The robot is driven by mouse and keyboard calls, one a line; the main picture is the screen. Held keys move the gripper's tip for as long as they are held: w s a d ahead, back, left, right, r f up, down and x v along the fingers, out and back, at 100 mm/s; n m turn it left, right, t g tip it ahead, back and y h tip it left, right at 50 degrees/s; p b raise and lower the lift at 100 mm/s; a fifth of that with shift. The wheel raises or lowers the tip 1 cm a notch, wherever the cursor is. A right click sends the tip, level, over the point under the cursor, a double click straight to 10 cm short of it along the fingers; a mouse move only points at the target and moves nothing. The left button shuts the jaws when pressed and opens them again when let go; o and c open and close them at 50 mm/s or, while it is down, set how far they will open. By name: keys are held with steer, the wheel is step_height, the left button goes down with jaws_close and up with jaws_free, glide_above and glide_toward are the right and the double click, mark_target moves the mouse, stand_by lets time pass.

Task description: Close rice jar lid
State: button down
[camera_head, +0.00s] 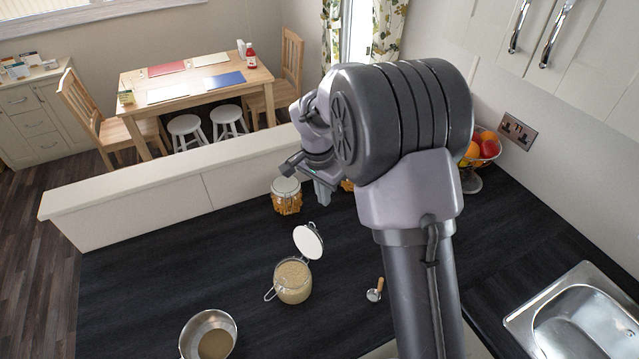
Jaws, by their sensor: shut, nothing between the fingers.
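The rice jar (293,283) is a glass jar filled with pale grains, standing on the dark worktop in the lower middle of the head view. Its white round lid (308,241) is open, tilted up at the jar's back right. A wire clasp (269,294) sticks out at the jar's left. My gripper (322,192) is partly hidden behind my arm and hangs beyond the jar, up and to the right of the lid. It is shut and empty, apart from the jar.
A second, closed jar (287,196) stands close to my gripper's left. A metal pot (208,337) is at the front left, and a scoop (375,290) lies right of the rice jar. A fruit bowl (481,150) and sink (582,318) are at the right. The left worktop is clear.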

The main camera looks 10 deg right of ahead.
mark_target(311, 239)
steer(key=f, duration=0.1)
steer(key=s+a+f, duration=0.1)
steer(key=f, duration=0.1)
steer(key=a+f, duration=0.1)
steer(key=shift+s+a+f, duration=0.25)
steer(key=shift+s, duration=0.15)
steer(key=shift+s+a+b, duration=0.1)
steer(key=shift+a+b, duration=0.05)
steer(key=shift+b, duration=0.35)
